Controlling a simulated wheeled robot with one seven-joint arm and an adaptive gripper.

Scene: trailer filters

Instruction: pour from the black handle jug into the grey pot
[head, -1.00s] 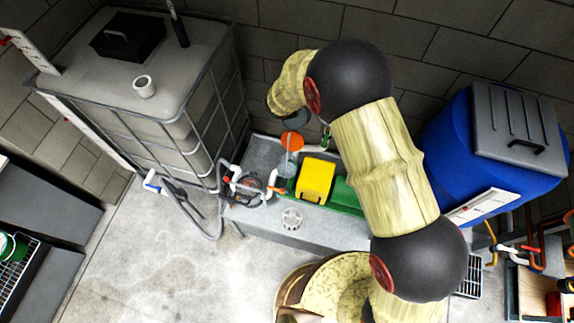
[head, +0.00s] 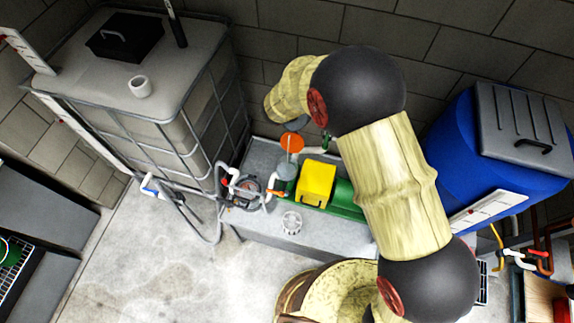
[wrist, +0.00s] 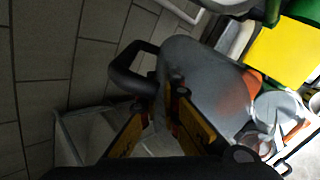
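The black handle jug (wrist: 205,85) is grey with a black loop handle (wrist: 128,72) and fills the middle of the wrist view. My gripper (wrist: 165,98) has its two yellow-padded fingers closed in at the handle side of the jug. In the head view my arm hides the fingers, and only a dark sliver of the jug (head: 296,124) shows below my wrist. A pale grey round thing (wrist: 280,108) lies just beyond the jug beside an orange disc (wrist: 252,79). I cannot tell whether it is the grey pot.
The orange disc (head: 291,142) stands above a clear vessel on the grey bench (head: 258,155). A yellow box (head: 316,183) is on the green part to its right. A pump (head: 245,187) and a white strainer cup (head: 291,222) are nearer. A caged tank (head: 150,60) and blue barrel (head: 480,190) flank the bench.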

